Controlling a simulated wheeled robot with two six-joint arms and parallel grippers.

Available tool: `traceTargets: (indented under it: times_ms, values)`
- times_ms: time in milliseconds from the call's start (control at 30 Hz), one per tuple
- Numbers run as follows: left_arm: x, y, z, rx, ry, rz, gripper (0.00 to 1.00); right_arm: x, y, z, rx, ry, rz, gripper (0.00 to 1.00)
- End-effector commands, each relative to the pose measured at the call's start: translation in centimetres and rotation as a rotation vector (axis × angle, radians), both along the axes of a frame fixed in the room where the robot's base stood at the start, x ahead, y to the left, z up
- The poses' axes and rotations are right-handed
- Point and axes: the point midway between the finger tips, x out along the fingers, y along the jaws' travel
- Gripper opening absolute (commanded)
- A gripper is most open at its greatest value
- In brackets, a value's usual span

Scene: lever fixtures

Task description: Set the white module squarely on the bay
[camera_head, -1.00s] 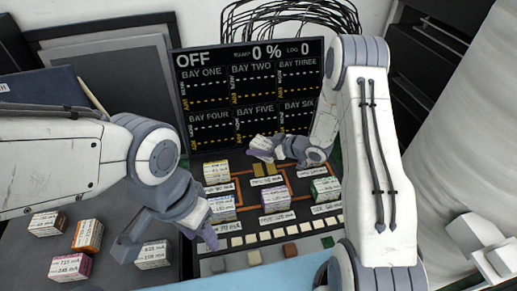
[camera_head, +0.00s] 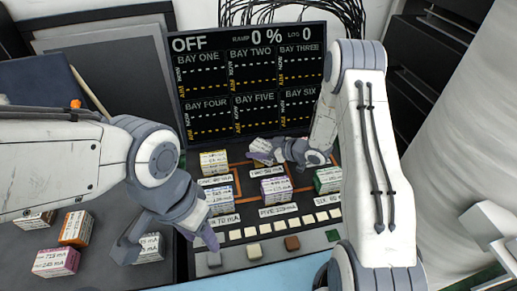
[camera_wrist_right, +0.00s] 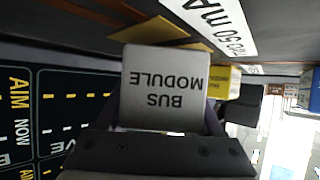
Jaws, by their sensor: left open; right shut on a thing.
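The white module (camera_wrist_right: 165,88), printed BUS MODULE, is held in my right gripper. In the head view the white module (camera_head: 261,147) shows small at the right gripper (camera_head: 268,153), low over the panel behind the TWO 50 MA label (camera_head: 266,171). In the right wrist view a gold plate (camera_wrist_right: 150,33) of the bay shows just beyond the module's edge. The bay is mostly hidden behind module and gripper, so I cannot tell whether they touch or are square. My left gripper (camera_head: 167,243) is open, above a white-topped block (camera_head: 151,248) at the left.
Neighbouring bays hold a yellow block (camera_head: 213,163), a purple block (camera_head: 276,190), a blue block (camera_head: 220,201) and a green block (camera_head: 328,180). The screen (camera_head: 250,80) stands close behind, reading OFF and 0 %. Orange and pink blocks lie on the left tray.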

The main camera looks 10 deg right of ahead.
Motion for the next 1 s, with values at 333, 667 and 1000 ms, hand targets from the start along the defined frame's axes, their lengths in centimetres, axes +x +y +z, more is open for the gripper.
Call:
traceTargets:
  times_ms: [333,667,1000]
  values:
    - [0.0,0.0,-0.3,0.000,0.000,0.000,0.50,0.0,0.0,-0.4,0.001,-0.001,0.000,0.00]
    - [0.0,0.0,-0.7,0.000,0.000,0.000,0.50,0.0,0.0,-1.0,0.001,-0.001,0.000,0.00]
    - [0.0,0.0,-0.7,0.000,0.000,0.000,0.50,0.0,0.0,-1.1,0.000,0.000,0.000,1.00]
